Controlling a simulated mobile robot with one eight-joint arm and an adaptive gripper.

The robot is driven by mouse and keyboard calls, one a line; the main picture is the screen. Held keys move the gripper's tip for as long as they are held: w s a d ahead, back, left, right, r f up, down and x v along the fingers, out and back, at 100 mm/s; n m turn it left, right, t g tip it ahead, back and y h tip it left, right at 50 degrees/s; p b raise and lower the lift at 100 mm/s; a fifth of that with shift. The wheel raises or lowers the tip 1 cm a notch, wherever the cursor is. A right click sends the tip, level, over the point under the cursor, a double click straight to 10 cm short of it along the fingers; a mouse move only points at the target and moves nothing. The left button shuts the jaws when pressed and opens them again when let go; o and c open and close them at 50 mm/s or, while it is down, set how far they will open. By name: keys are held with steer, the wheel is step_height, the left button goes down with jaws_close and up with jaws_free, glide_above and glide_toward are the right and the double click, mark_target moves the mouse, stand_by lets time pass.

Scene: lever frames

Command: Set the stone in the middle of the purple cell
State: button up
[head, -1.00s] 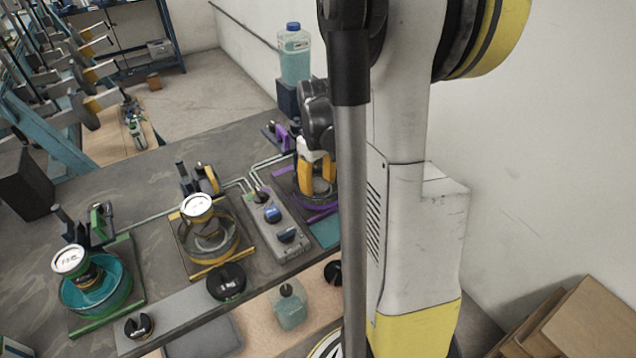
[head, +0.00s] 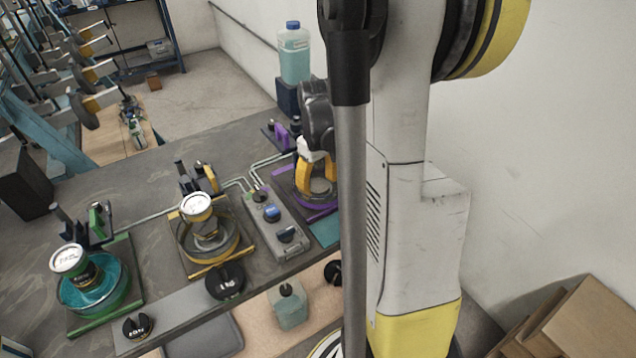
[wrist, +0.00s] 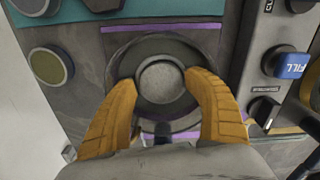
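The purple cell (head: 318,217) is at the right of the bench, behind my grey column; it holds a round dark bowl. In the wrist view the purple-edged cell plate (wrist: 205,45) surrounds the bowl (wrist: 122,62). A grey speckled round disc, apparently the stone (wrist: 160,82), sits about the middle of the bowl. It also shows in the head view (head: 320,186). My gripper (head: 318,182) points down over the cell. In the wrist view its yellow fingers (wrist: 162,88) are apart, one on each side of the disc, with narrow gaps. Contact is hard to tell.
A grey control box with a blue knob (head: 271,213) stands left of the purple cell. Beyond it are a yellow cell (head: 212,265) and a green cell (head: 105,315), each with a white-topped canister. A bottle of teal liquid (head: 294,55) stands behind. A purple-handled lever (head: 281,136) is close by.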

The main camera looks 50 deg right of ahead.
steer(key=shift+a, duration=0.1)
stand_by(0.3)
step_height(320, 180, up, 12)
stand_by(0.4)
stand_by(0.4)
